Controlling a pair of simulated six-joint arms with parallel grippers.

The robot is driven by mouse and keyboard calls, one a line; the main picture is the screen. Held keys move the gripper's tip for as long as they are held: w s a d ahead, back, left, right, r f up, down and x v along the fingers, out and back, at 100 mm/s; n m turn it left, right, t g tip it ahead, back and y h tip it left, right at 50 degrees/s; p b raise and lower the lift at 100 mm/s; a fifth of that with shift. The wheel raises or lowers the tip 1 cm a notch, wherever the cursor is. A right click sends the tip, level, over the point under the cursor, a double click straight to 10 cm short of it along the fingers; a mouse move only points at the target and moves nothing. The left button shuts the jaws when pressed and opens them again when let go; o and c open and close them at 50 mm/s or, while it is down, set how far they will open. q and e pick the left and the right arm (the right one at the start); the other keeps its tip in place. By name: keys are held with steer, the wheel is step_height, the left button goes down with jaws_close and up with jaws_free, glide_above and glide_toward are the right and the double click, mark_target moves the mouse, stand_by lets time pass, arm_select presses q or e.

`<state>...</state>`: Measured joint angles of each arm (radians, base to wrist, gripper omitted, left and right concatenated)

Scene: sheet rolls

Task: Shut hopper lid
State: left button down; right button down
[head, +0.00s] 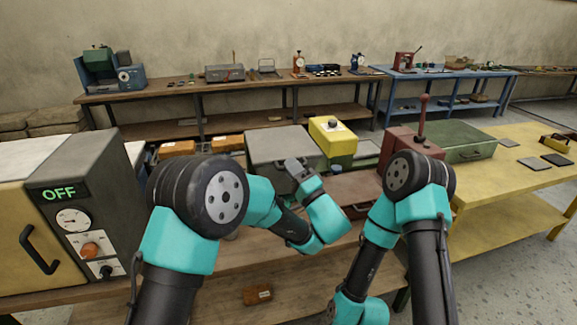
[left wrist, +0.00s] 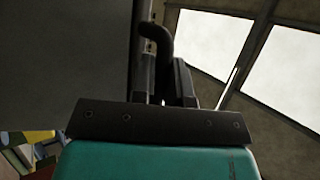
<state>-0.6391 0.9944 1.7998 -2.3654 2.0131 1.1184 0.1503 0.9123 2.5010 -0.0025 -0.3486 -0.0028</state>
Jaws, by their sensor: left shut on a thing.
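A grey panel (head: 278,146), which looks like the hopper lid, shows in the middle of the head view, behind my left gripper (head: 294,165). How far it stands open I cannot tell. In the left wrist view a broad dark grey face (left wrist: 70,60), likely the same lid, fills the left side. A dark bent handle (left wrist: 157,36) stands beside that face, and my left gripper (left wrist: 165,80) is shut on it. The hopper body is mostly hidden behind my left arm. My right arm is in the head view, but its gripper does not show.
A yellow box (head: 333,145) stands right of the panel, with a dark red press (head: 400,143) and green case (head: 466,143) beyond. A grey and yellow machine (head: 85,200) reading OFF stands at the left. A small brown block (head: 258,295) lies at the front.

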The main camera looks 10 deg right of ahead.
arm_select(q)
steer(key=shift+w+f, duration=0.15)
steer(key=c, duration=1.1)
jaws_free()
steer(key=shift+c, duration=0.2)
